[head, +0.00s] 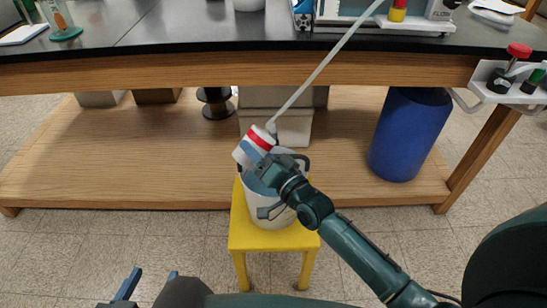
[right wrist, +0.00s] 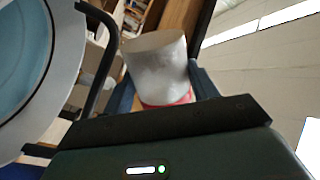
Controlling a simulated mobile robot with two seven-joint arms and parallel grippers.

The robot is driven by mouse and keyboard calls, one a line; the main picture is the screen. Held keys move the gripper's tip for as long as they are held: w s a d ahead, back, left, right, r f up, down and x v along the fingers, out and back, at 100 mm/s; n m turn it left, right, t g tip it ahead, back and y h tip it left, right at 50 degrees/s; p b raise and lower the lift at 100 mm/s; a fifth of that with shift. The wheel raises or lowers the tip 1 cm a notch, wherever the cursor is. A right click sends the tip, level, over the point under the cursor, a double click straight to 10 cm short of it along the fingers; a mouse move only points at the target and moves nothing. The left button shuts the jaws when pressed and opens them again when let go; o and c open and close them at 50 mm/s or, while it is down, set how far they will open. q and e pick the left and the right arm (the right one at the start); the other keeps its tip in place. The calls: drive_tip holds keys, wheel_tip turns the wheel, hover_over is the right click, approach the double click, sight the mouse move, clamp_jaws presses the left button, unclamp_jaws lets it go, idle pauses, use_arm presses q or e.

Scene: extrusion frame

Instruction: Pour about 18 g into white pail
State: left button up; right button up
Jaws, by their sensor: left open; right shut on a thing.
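The white pail (head: 268,213) stands on a yellow stool (head: 240,236) in front of the bench. What appears to be its pale rim (right wrist: 72,62), with light blue inside, fills the left of the right wrist view. My right gripper (head: 270,166) is shut on a white container with a red band (head: 243,156), held tilted at the pail's upper back edge. The container (right wrist: 158,68) also shows between the fingers (right wrist: 165,95) in the wrist view. I cannot see its contents or any stream. My left gripper (head: 150,284) is open and empty at the bottom left.
A pale tube (head: 318,72) slants down from the benchtop to beside the container. The black bench (head: 190,30) has a wooden lower shelf (head: 130,165) with a blue bin (head: 405,140), a dark spool (head: 216,103) and boxes. Floor left of the stool is clear.

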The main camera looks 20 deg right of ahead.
drive_tip(key=shift+r+m, duration=0.35)
drive_tip(key=shift+m, duration=0.25)
drive_tip(key=shift+f+m+b, duration=0.4)
drive_tip(key=shift+m+b, duration=0.4)
drive_tip(key=shift+b, duration=0.05)
drive_tip(key=shift+d+f+m+t+h+b, duration=0.1)
drive_tip(key=shift+f+m+t+h+b, duration=0.3)
drive_tip(key=shift+m+b, duration=0.55)
drive_tip(key=shift+r+m+p, duration=0.25)
drive_tip(key=shift+m+p, duration=0.1)
drive_tip(key=shift+p, duration=0.05)
drive_tip(key=shift+d+r+m+p, duration=0.2)
drive_tip(key=shift+r+m+p, duration=0.1)
drive_tip(key=shift+m, duration=0.3)
drive_tip(key=shift+w+f, duration=0.1)
use_arm(q)
drive_tip(key=shift+w+d+f+m+g, duration=0.15)
drive_tip(key=shift+d+f+m, duration=0.1)
drive_tip(key=shift+f, duration=0.35)
drive_tip(key=shift+s+d+f+m+g, duration=0.15)
drive_tip(key=shift+f+m, duration=0.1)
drive_tip(key=shift+f, duration=0.3)
drive_tip(key=shift+w+a+r, duration=0.15)
drive_tip(key=shift+w+r, duration=0.05)
drive_tip(key=shift+r, duration=0.15)
use_arm(e)
drive_tip(key=shift+d+m, duration=0.15)
drive_tip(key=shift+m, duration=0.45)
